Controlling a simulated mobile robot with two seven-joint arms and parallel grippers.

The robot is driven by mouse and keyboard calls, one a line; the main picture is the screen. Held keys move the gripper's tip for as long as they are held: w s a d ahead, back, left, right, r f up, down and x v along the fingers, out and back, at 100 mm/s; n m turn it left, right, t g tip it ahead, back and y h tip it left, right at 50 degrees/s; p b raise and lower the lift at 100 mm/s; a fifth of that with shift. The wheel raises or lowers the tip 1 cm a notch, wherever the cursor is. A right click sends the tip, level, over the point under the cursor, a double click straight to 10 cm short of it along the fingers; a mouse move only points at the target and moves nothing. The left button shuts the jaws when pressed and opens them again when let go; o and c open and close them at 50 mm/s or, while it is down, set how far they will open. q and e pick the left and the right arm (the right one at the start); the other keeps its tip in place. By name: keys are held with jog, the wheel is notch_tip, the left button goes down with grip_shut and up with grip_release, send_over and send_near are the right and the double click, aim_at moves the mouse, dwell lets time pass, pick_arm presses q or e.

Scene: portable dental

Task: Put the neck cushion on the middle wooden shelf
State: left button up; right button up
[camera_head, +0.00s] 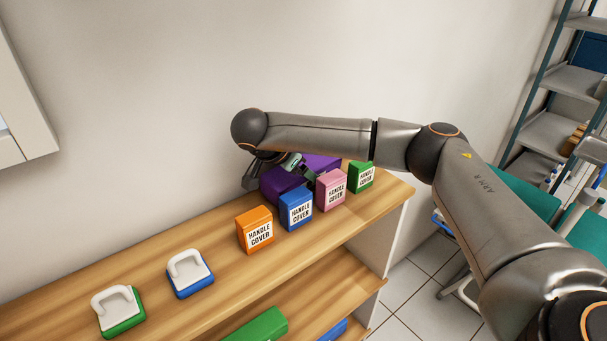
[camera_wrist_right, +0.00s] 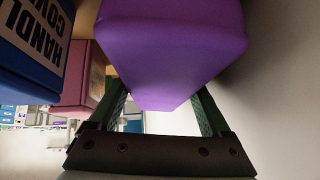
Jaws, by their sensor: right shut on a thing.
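The neck cushion (camera_head: 283,181) is purple. It is at the top shelf of the wooden unit, behind the blue and pink boxes and close to the wall. My right gripper (camera_head: 292,163) is at the cushion and partly hidden by my own arm. In the right wrist view the cushion (camera_wrist_right: 165,50) fills the middle between the two fingers, and my right gripper (camera_wrist_right: 162,115) is shut on it. The middle wooden shelf (camera_head: 312,287) is below the top board, partly seen at the lower right. My left gripper is not in view.
Two white-handled items, one on blue (camera_head: 189,273) and one on green (camera_head: 118,310), sit left. A green item (camera_head: 258,326) lies on the lower shelf.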

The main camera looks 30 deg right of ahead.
jog(key=shift+f, duration=0.1)
jog(key=c, duration=0.4)
jog(key=shift+o, duration=0.2)
notch_tip(320, 180, up, 12)
jog(key=s+d, duration=0.1)
jog(key=s, duration=1.9)
jog(key=shift+d+f, duration=0.2)
jog(key=shift+d, duration=0.1)
